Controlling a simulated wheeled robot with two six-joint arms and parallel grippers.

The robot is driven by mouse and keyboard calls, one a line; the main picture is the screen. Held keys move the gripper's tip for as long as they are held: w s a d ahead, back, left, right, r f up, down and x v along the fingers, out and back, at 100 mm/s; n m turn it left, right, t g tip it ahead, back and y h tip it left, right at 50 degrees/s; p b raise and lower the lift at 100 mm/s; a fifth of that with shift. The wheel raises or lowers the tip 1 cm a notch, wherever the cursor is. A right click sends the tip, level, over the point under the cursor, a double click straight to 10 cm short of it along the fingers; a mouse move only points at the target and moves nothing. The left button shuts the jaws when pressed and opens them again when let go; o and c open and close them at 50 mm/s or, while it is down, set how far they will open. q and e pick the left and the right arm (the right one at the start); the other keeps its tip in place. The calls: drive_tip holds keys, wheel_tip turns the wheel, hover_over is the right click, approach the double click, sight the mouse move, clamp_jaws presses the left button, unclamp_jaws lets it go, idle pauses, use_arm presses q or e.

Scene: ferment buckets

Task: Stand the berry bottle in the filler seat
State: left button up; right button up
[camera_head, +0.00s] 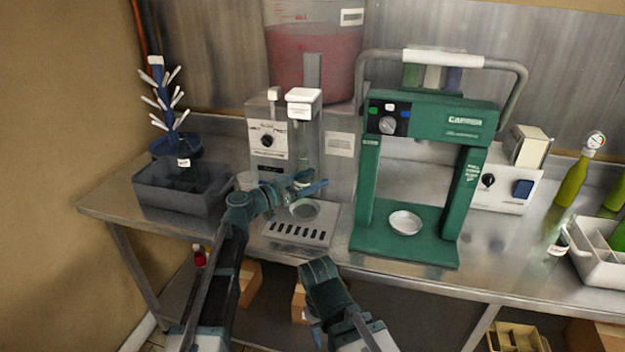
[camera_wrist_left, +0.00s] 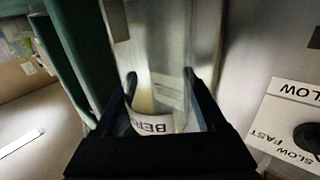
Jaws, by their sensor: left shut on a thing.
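The berry bottle (camera_wrist_left: 160,90) is clear glass with a white label reading "BER" in the left wrist view. It stands between the two fingers of my left gripper (camera_wrist_left: 168,92), which is shut on it. In the head view my left gripper (camera_head: 310,186) is at the filler (camera_head: 268,143), below its white-topped head and just above the round filler seat (camera_head: 305,209). The clear bottle is hard to make out there, and I cannot tell whether its base touches the seat. My right gripper (camera_head: 322,276) is low in front of the table edge; its finger opening does not show clearly.
A green capper frame (camera_head: 365,195) stands right of the filler. A slotted drip tray (camera_head: 296,232) lies in front of the seat. A grey bin with a blue bottle tree (camera_head: 172,122) is at the left. Green bottles (camera_head: 572,182) and a white crate (camera_head: 580,262) are at the right.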

use_arm(q)
drive_tip(key=o, duration=1.6)
drive_tip(key=shift+c, duration=0.2)
drive_tip(key=shift+a, duration=0.1)
drive_tip(key=v, duration=1.3)
drive_tip(key=shift+s+a, duration=0.2)
drive_tip(key=shift+a, duration=0.05)
drive_tip(key=s+a+p, duration=0.1)
drive_tip(key=s+a, duration=0.3)
drive_tip(key=s, duration=0.8)
drive_tip(key=shift+s+r, duration=0.2)
drive_tip(key=shift+r, duration=0.25)
